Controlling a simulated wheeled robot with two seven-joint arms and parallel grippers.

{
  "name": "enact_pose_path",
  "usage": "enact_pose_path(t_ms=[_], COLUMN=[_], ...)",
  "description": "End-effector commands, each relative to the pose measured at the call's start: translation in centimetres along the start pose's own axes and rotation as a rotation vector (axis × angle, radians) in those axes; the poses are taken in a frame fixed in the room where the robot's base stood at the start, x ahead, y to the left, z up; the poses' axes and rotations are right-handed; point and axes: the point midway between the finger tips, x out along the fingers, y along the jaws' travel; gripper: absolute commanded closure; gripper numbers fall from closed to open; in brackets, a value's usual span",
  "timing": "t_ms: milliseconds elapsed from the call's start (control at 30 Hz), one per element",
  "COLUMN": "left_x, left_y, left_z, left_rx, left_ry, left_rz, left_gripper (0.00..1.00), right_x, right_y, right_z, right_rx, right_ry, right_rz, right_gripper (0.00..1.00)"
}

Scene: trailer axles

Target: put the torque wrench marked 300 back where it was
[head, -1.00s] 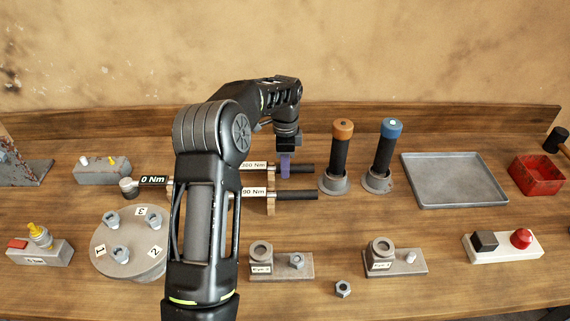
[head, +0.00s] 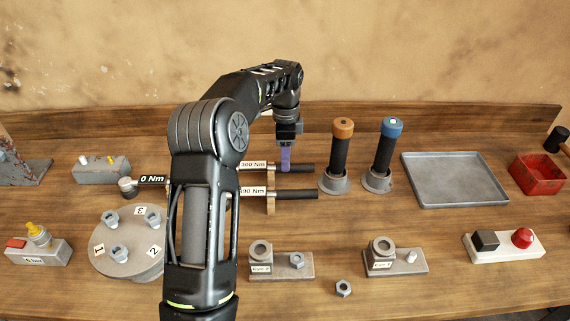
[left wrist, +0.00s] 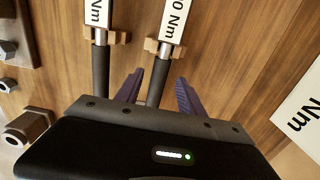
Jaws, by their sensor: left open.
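The torque wrench marked 300 Nm (head: 254,166) lies level on wooden supports (head: 271,206), its black handle to the right. My left gripper (head: 285,160) is open at that handle. In the left wrist view its purple fingers (left wrist: 158,92) stand on either side of the handle (left wrist: 157,82), with gaps visible; the wrench's white label (left wrist: 175,20) is partly cut off and it lies in a wooden bracket. A second wrench (head: 253,191), its label ending in 90 Nm, lies in front, parallel. My arm hides the wrenches' left parts. My right gripper is not in view.
Orange-topped (head: 342,150) and blue-topped (head: 386,150) tools stand in holders to the right. A grey tray (head: 455,180) is empty. A white Nm placard (left wrist: 308,112) shows in the left wrist view.

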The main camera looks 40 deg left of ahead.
Motion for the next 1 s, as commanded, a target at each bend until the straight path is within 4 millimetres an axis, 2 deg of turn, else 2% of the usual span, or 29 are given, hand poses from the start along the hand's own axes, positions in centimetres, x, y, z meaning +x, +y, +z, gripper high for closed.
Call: enact_pose_path(t_ms=[233,267,300,333,500,1000], left_x=[-5.3,-6.1,-7.2,-7.6,-8.5,-8.4], left_y=[-0.1,-0.1,0.0,0.0,0.0,0.0], left_z=[-0.1,0.0,0.0,0.0,0.0,0.0], left_rx=[0.000,0.000,0.000,0.000,-0.001,-0.001], left_ry=[0.002,0.001,0.000,0.000,-0.001,0.000], left_rz=[-0.005,-0.004,-0.002,-0.001,0.000,0.000], left_gripper=[0.54,0.54,0.54,0.54,0.54,0.54], right_x=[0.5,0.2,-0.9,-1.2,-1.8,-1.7], right_y=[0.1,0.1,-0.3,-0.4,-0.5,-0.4], right_z=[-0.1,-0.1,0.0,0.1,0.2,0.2], right_rx=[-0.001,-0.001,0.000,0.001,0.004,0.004], right_ry=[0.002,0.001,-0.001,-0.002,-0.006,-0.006], right_rz=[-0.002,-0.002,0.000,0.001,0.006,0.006], right_gripper=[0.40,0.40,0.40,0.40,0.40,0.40])
